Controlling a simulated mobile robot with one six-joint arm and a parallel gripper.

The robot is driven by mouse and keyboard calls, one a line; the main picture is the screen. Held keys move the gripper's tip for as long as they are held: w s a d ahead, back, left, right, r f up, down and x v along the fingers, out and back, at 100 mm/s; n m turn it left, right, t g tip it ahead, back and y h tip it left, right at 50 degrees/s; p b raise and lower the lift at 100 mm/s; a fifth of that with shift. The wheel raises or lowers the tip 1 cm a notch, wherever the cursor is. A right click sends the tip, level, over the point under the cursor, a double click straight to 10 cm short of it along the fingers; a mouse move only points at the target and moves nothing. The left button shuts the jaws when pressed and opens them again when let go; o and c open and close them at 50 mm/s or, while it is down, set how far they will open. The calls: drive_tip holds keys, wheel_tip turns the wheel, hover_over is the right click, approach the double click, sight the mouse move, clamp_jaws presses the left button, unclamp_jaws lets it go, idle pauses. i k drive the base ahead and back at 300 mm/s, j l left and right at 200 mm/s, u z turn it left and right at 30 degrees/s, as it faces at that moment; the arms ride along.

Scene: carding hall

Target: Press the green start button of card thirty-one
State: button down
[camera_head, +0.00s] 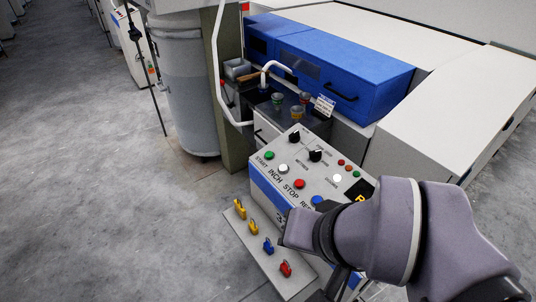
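The green start button (269,155) is at the left end of the button row on the sloped control panel (265,168), above the printed word START. A white button (283,168), a red button (299,183) and a blue button (317,200) follow it down the row, with the words INCH and STOP beside them. My purple-grey arm comes in from the lower right and covers the panel's lower right part. Its dark end is low in front of the panel, below and right of the start button and apart from it. My gripper's fingers are hidden.
A ledge (265,262) below the panel holds yellow, blue and red padlocks. Black knobs (315,155) and small lamps sit higher on the panel. A grey bin (188,85) and a post (228,90) stand left. Behind is a blue machine cover (345,75). The left floor is clear.

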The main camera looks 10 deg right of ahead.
sight(269, 154)
drive_tip(key=i+j+z, duration=0.2)
drive_tip(key=j+z, duration=0.2)
drive_tip(key=i+j+z, duration=0.2)
drive_tip(key=j+z, duration=0.65)
drive_tip(key=j, duration=0.15)
drive_tip(key=j+z, duration=0.4)
drive_tip(key=j, duration=0.15)
drive_tip(key=j+z, duration=0.45)
drive_tip(key=k+j, duration=0.05)
drive_tip(key=j, duration=0.05)
